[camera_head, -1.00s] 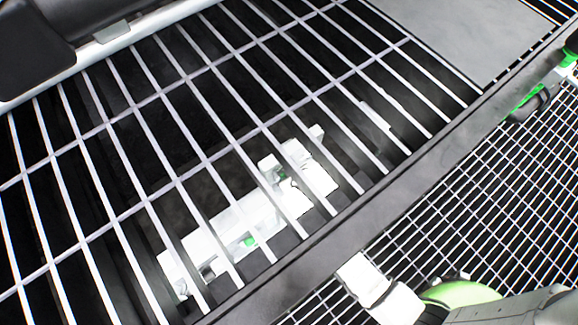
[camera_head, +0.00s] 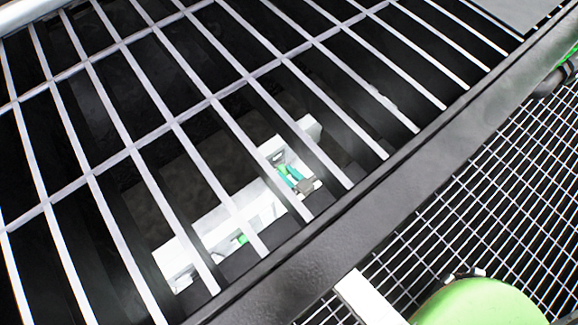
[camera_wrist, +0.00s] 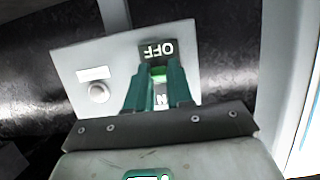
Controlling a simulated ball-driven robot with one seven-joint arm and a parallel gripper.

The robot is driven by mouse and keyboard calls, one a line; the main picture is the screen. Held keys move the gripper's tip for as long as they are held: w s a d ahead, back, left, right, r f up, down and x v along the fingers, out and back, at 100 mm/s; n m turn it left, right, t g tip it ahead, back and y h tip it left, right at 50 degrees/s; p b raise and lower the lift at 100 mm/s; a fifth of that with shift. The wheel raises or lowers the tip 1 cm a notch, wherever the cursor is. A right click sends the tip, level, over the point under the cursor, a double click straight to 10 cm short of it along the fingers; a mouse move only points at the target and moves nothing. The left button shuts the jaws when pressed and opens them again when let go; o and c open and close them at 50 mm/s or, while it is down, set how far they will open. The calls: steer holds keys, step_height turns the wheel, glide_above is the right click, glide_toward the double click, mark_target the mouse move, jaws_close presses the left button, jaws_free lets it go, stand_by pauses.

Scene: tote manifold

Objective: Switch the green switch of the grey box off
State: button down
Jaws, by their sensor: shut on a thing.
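The grey box (camera_wrist: 118,62) shows in the wrist view as a light panel with a dark OFF label, upside down to the camera. Part of an ON label shows below it. The green switch (camera_wrist: 158,77) sits between these labels, mostly hidden by my fingers. My gripper (camera_wrist: 160,72) has dark green fingers on either side of the switch and is shut on it. In the head view, my gripper (camera_head: 290,174) shows as teal fingers at a pale box seen through the bars. The switch's exact tilt is hard to tell.
A metal bar grate (camera_head: 128,150) lies in front of the boxes in the head view. A second pale unit with a green part (camera_head: 240,238) is lower left of my gripper. A dark beam (camera_head: 345,225) edges the grate. A round button (camera_wrist: 98,92) is left of the switch.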

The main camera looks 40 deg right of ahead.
steer(key=shift+f+t, duration=0.15)
steer(key=shift+t, duration=0.15)
steer(key=c, duration=1)
jaws_free()
